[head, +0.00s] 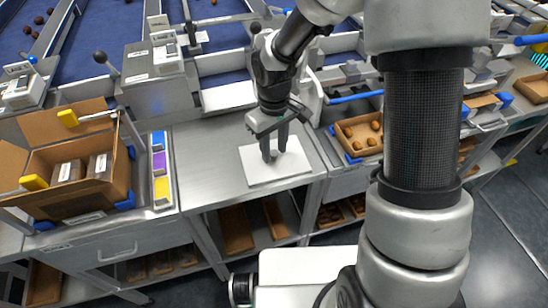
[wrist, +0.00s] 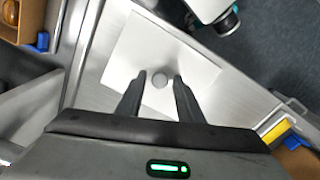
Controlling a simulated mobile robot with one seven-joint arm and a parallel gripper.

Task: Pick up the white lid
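The white lid (head: 290,169) is a flat, pale square panel lying on the grey metal worktop (head: 205,165). It also shows in the wrist view (wrist: 193,61), with a small round grey knob (wrist: 160,80) near its middle. My gripper (head: 274,152) is over the lid, pointing down. In the wrist view my gripper (wrist: 158,80) is open, with one dark finger on each side of the knob. A small gap shows between the knob and each finger. How far the fingertips are above the panel is hard to tell.
An open cardboard box (head: 113,180) holding packs stands at the left, beside a narrow strip holding blue, purple and yellow items (head: 161,163). A tray of dates (head: 347,130) is at the right. Grey machine housings (head: 152,70) border the worktop's back. The worktop left of the lid is clear.

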